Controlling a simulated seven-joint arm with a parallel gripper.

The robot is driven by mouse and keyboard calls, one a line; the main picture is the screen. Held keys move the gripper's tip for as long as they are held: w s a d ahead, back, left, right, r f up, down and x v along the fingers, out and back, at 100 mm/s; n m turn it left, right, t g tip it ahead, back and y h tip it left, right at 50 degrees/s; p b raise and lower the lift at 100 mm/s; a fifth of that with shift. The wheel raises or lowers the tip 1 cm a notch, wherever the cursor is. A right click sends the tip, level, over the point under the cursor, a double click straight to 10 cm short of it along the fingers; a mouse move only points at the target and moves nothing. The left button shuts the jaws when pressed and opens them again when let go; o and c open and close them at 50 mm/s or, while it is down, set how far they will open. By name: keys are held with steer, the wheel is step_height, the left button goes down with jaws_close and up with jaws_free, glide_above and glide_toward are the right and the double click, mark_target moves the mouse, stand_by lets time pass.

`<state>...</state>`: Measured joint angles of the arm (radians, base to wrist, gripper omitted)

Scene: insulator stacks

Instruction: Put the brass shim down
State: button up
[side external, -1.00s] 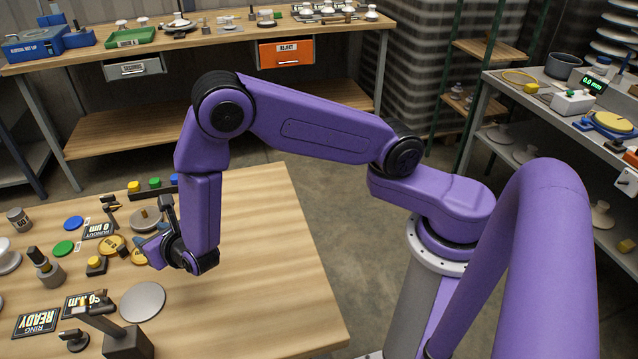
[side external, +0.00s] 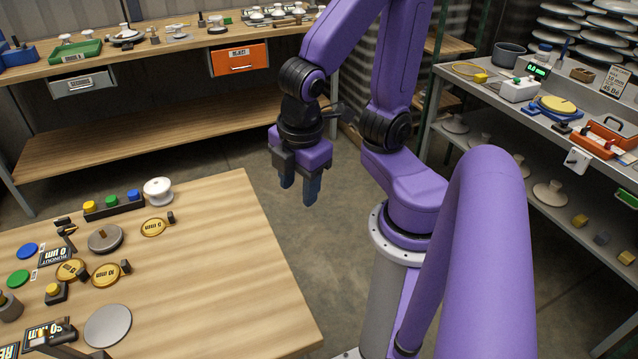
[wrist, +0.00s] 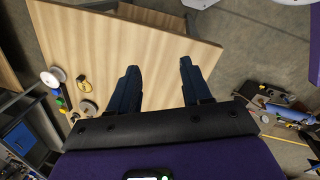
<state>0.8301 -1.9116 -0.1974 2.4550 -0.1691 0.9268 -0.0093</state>
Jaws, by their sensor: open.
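Three brass shims, round discs with dark tabs, lie flat on the wooden table. One brass shim (side external: 153,227) is near the white insulator, one marked 10 mm (side external: 107,274) is nearer the front, and another (side external: 72,270) is left of that. My gripper (side external: 298,190) is open and empty, pointing down. In the side view it is raised to the right of the table, clear of the shims. In the wrist view, the fingers (wrist: 158,66) are apart with nothing between them, and one brass shim (wrist: 84,82) lies to their left.
A white insulator (side external: 158,191) stands beside a block of yellow, green and blue buttons (side external: 114,207). A grey metal disc (side external: 108,326) and a spindle plate (side external: 105,238) are at left. The table's right part (side external: 220,270) is clear. A shelf bench (side external: 470,90) stands at right.

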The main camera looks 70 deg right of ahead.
steer(key=shift+o, duration=0.5)
steer(key=s, duration=0.1)
steer(key=s+y, duration=0.1)
steer(key=s+m+g, duration=0.1)
steer(key=s, duration=0.1)
steer(key=shift+r, duration=0.35)
steer(key=shift+w, duration=0.1)
